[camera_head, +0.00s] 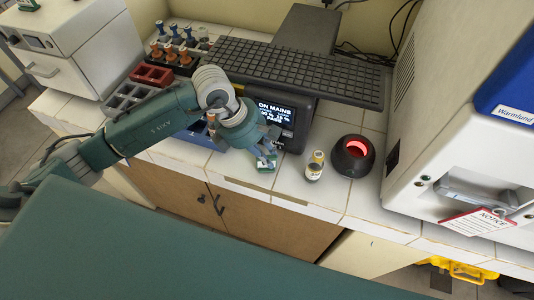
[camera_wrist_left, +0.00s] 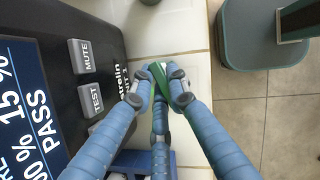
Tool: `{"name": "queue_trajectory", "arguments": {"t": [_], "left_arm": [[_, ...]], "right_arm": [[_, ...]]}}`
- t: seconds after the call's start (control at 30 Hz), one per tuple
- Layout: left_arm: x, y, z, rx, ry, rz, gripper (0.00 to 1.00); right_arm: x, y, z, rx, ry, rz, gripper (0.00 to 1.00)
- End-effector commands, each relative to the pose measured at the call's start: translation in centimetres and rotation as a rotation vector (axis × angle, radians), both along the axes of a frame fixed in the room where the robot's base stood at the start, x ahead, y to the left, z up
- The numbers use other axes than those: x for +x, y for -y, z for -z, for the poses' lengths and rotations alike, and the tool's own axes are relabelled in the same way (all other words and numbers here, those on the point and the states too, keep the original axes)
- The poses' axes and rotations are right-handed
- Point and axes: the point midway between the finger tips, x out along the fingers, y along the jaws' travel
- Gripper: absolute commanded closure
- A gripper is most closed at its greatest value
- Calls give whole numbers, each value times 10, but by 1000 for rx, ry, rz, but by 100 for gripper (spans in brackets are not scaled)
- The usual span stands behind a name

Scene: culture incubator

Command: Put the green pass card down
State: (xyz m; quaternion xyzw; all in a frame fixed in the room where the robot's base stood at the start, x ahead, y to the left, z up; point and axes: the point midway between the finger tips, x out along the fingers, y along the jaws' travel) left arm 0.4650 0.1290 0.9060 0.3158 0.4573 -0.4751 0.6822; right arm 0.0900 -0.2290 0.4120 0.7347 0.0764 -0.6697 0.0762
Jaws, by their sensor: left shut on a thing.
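My left gripper (camera_head: 266,160) is over the front of the white tiled counter (camera_head: 325,200), just in front of the black device with a lit screen. It is shut on the green pass card (camera_head: 264,164), of which a small part shows at the fingertips. In the left wrist view the blue fingers of the gripper (camera_wrist_left: 160,82) close on the green card (camera_wrist_left: 158,80), seen edge-on above the white tiles. The fingers hide part of the card, and I cannot tell whether it touches the counter. My right gripper is not in view.
The black device (camera_wrist_left: 85,40) with MUTE and TEST buttons is close beside the gripper. A keyboard (camera_head: 300,75) and racks (camera_head: 152,75) are behind. Bare tiles lie at the front.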

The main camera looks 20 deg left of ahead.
Motion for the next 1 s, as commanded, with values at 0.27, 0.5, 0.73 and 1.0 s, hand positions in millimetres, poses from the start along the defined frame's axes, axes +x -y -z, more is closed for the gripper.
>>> {"name": "queue_trajectory", "arguments": {"t": [0.27,0.5,0.73,1.0], "left_arm": [[0,0,2,0,0,0,66],[0,0,2,0,0,0,66],[-1,-8,-17,1,5,0,66],[-8,-29,-71,1,6,-3,66]], "right_arm": [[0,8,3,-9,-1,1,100],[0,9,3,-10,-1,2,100],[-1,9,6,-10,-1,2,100],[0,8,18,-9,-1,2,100]]}}
